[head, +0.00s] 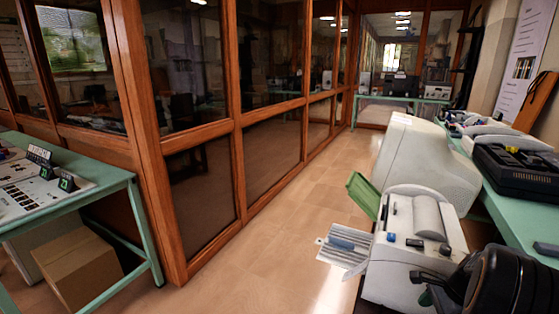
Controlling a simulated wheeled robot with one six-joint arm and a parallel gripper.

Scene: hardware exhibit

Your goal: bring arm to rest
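A dark black shape at the lower right of the head view looks like part of my arm. Its narrow end, which seems to be my gripper (428,286), points left in front of a pale office machine (412,262). The fingers are small and dark, and I cannot tell whether they are open or shut. No held object can be made out.
A green table (500,190) on the right bears several old machines, including a black one (515,165). A green table (90,203) on the left has a cardboard box (80,270) under it. Wood-framed glass partitions (240,120) line a clear tiled aisle (290,215).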

